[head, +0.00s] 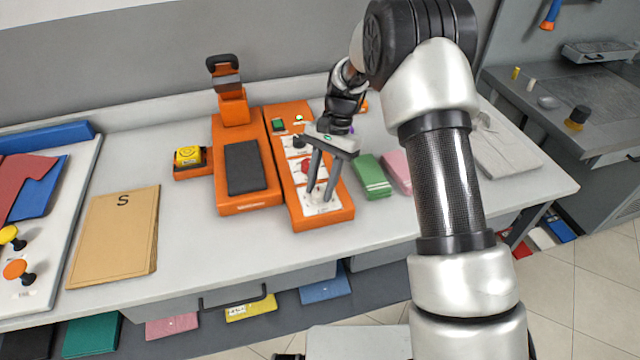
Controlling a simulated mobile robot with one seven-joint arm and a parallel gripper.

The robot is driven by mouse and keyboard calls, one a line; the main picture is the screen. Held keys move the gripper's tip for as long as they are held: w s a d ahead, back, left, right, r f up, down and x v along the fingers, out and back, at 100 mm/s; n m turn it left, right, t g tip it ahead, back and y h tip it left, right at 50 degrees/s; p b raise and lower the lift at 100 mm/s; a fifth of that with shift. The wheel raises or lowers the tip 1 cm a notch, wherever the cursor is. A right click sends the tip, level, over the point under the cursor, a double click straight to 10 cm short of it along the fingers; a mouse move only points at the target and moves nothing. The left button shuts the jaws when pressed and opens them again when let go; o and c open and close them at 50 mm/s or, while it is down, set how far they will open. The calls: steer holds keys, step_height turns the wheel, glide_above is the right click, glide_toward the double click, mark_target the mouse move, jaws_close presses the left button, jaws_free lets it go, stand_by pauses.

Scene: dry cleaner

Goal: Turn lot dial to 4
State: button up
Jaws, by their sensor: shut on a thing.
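An orange control panel (333,218) stands on the counter, with a column of white dial plates on its top. My gripper (319,196) points down over the front plate (322,209), its two fingers shut on the small dial there, which I take as the lot dial. The fingers mostly hide this dial, and its numbers and pointer are too small to read. A black knob (299,142) sits on the back plate, and a red part (305,165) shows on the middle plate, partly behind the gripper.
Left of the panel stands an orange press (250,209) with a black pad (245,167). A yellow-topped device (188,156) and a tan folder (115,235) lie further left. Green (371,177) and pink (397,171) folded cloths lie close on the right. The counter front (250,255) is clear.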

steer(key=shift+d+m+t+y, duration=0.1)
steer(key=shift+m+t+y, duration=0.35)
steer(key=shift+m, duration=1.25)
steer(key=o, duration=1)
steer(key=v, duration=1.7)
steer(key=shift+s+r+p, duration=0.1)
steer(key=shift+r+p, duration=0.05)
steer(key=shift+p, duration=0.15)
